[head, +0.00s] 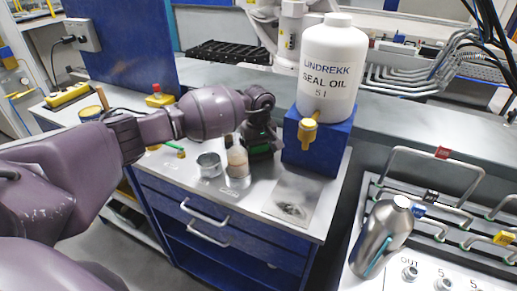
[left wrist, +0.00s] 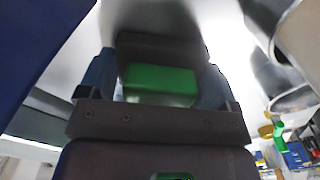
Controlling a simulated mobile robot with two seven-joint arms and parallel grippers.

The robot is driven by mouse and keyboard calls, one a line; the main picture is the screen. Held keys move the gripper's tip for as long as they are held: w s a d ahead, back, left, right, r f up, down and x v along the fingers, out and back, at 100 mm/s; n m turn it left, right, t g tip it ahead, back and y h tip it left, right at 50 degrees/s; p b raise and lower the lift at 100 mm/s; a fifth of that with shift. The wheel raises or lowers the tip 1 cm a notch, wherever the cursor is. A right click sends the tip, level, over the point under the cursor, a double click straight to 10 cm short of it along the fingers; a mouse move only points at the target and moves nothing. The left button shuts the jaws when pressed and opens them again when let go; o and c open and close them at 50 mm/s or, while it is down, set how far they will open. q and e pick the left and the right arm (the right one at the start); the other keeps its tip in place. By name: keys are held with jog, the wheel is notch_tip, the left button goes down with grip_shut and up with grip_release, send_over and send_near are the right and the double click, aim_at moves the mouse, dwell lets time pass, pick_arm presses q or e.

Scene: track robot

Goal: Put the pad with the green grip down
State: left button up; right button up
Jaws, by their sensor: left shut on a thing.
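My left gripper (head: 262,140) is over the back of the metal worktop (head: 235,196), just left of the blue stand. In the left wrist view it is shut on the green grip (left wrist: 160,85) of the pad, between its two fingers. The pad's dark body (left wrist: 160,47) shows beyond the grip. In the head view the pad is mostly hidden behind the gripper, with only dark and green parts showing low down. I cannot tell whether the pad touches the worktop. My right gripper is not in view.
A white seal oil bottle (head: 330,75) with a brass tap (head: 308,132) stands on the blue stand (head: 318,155). A smudged plate (head: 292,200) lies front right. A metal flask (head: 382,235) stands farther right.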

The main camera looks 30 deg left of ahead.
pick_arm(q)
jog(key=shift+f, duration=0.2)
jog(key=o, duration=0.7)
jog(key=shift+c, duration=0.2)
notch_tip(320, 180, up, 12)
jog(key=shift+r, duration=0.2)
